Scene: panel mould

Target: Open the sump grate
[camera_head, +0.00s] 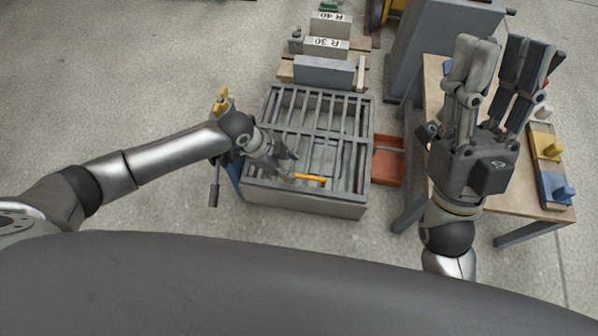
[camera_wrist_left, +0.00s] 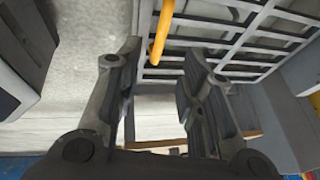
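The sump grate (camera_head: 322,120), a grey barred lid, lies flat on a grey box in the middle of the head view. An orange handle (camera_head: 310,179) is at its near edge. In the left wrist view the handle (camera_wrist_left: 162,32) comes in from the top, its end between my fingertips in the picture. My left gripper (camera_head: 291,166) is open and empty, over the near left part of the grate, close to the handle's left end; contact cannot be told. My right gripper (camera_head: 492,75) is raised at the right, its fingers apart and empty.
Behind the grate, blocks labelled R 30 (camera_head: 325,48) and R 40 (camera_head: 330,26) stand on a wooden pallet. A red tray (camera_head: 388,162) is right of the box. A wooden table (camera_head: 511,198) is under my right gripper. The floor at left is clear.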

